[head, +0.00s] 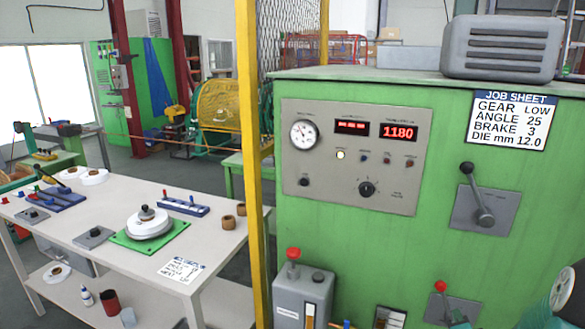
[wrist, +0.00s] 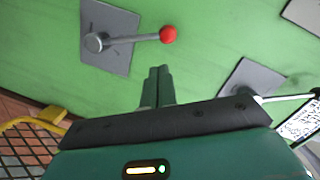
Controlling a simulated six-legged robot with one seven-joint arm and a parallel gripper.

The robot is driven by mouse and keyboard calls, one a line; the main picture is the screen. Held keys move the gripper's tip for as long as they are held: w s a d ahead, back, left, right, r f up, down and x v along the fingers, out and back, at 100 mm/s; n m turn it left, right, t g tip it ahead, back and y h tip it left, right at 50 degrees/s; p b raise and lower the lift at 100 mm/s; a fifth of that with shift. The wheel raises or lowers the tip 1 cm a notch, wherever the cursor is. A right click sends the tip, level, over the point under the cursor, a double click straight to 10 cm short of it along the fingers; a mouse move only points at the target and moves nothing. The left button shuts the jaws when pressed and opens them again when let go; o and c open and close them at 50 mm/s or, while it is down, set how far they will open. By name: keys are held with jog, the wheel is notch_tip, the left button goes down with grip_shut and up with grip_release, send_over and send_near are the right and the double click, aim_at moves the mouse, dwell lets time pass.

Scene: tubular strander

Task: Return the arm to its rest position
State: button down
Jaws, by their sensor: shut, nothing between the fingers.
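My gripper (wrist: 157,72) shows in the wrist view with its two dark green fingers together and nothing between them. It points at the green cabinet face, which also shows in the head view (head: 300,240). A lever with a red knob (wrist: 168,35) on a grey plate (wrist: 108,60) lies just beyond the fingertips, apart from them. A second grey plate (wrist: 247,85) with a dark-knobbed lever sits to the right of the fingers.
The cabinet carries a gauge panel (head: 420,125) reading 1180, a black-knobbed lever (head: 478,200) and a job sheet (head: 512,120). A yellow post (head: 249,150) stands at its left. A white workbench (head: 80,215) with several small parts is at the left. Yellow mesh guarding (wrist: 30,145) is at the wrist view's lower left.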

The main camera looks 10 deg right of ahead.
jog(key=w+a+r+n+g+y, duration=0.1)
jog(key=a+r+n+g+y, duration=0.15)
jog(key=a+r+n, duration=0.5)
jog(key=a+r+n+g+y, duration=0.1)
jog(key=a+r+n+g, duration=0.2)
jog(key=a, duration=0.7)
jog(key=s+a+r+n+g+y, duration=0.1)
jog(key=s+a+r+n+g, duration=0.1)
jog(key=s+a, duration=0.6)
jog(key=s+a+r+n+g+y, duration=0.1)
jog(key=s+a+r+n, duration=0.3)
jog(key=s+a, duration=0.4)
jog(key=shift+a+g+y, duration=0.2)
jog(key=shift+g+y, duration=0.15)
jog(key=shift+y, duration=0.4)
jog(key=shift+r, duration=0.1)
